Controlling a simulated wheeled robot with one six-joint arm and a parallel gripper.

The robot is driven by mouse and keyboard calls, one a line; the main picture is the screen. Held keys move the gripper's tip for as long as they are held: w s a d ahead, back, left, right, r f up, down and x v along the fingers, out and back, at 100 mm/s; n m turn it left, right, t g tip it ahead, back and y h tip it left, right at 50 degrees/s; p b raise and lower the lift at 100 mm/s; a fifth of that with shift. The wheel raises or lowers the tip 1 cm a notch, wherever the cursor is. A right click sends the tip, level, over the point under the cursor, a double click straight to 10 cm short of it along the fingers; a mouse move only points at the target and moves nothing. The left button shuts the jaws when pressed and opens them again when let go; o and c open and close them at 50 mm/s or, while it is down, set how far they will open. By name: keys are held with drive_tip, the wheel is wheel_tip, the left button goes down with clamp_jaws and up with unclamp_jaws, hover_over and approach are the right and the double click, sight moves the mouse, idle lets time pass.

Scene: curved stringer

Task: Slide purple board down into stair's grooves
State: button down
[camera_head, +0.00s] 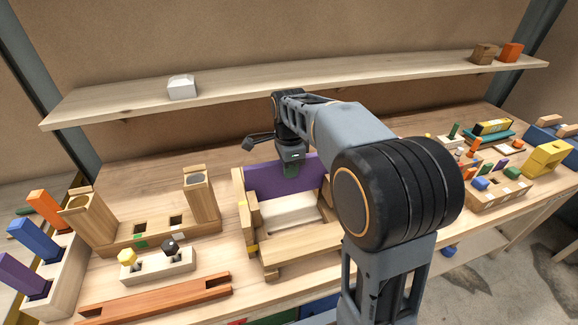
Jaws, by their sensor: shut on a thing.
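The purple board (265,178) stands upright on its long edge at the back of the wooden stair (303,243). It lies across the stair between the left side piece (240,205) and the right side, which my arm partly hides. My gripper (291,167) reaches down from above and is shut on the board's upper edge near its middle. The fingertips are small and partly hidden. Whether the board's ends sit inside the grooves cannot be told from this view.
A wooden block stand (150,235) and a small peg block (158,266) stand left of the stair. An orange-brown bar (155,297) lies in front. A shelf (300,84) runs behind, holding a white block (182,87). Several small toys crowd the right side.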

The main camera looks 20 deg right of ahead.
sight(289, 194)
drive_tip(key=shift+f+b, duration=2.4)
drive_tip(key=shift+f, duration=1.35)
drive_tip(key=c, duration=1)
unclamp_jaws()
drive_tip(key=shift+o, duration=0.2)
wheel_tip(289, 194, up, 14)
drive_tip(key=shift+f+p, duration=0.1)
drive_tip(key=shift+p, duration=0.75)
